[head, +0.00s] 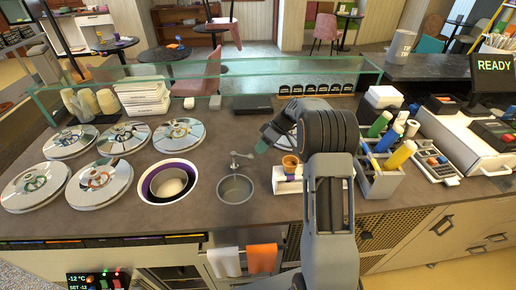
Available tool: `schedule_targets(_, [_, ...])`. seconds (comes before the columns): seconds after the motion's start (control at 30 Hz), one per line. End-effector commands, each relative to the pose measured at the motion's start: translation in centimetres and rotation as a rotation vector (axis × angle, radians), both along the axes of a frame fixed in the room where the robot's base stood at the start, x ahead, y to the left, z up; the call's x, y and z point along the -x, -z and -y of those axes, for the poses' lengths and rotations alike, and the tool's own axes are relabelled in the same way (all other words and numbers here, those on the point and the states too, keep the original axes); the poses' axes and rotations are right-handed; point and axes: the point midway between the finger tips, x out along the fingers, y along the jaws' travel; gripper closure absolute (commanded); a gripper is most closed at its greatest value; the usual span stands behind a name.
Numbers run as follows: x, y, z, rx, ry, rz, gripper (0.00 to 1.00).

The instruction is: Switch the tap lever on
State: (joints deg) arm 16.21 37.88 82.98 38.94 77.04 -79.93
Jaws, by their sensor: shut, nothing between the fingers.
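The small metal tap (236,164) stands at the back rim of a round steel basin (236,189) in the counter. Its short pale lever (241,155) shows at the top, lying roughly sideways. My gripper (262,147) is just to the right of the lever, pointing down and left. Its fingers are small and dark here; they look shut and empty. A narrow gap seems to lie between the fingertips and the lever, but I cannot tell the depth between them.
Several lidded wells (100,183) fill the left of the counter, with an open purple-rimmed well (168,182) beside the basin. A white holder with an orange cup (290,167) stands right of the basin. A glass guard (230,68) runs along the back; a bottle caddy (380,180) stands right.

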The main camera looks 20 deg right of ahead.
Motion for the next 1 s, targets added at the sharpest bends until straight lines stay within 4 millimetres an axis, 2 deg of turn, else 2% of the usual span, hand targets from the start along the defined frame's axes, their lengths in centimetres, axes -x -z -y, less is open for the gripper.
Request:
schedule_targets(0.1, [0.9, -0.5, -1.0, 0.000, -0.002, -0.002, 1.00])
schedule_targets(0.3, [1.5, -0.5, -1.7, 0.000, 0.000, -0.002, 1.00])
schedule_targets(0.77, [1.7, -0.4, -1.8, 0.000, 0.000, -0.002, 1.00])
schedule_targets(1.0, [2.6, -0.1, -2.2, 0.001, -0.001, 0.001, 1.00])
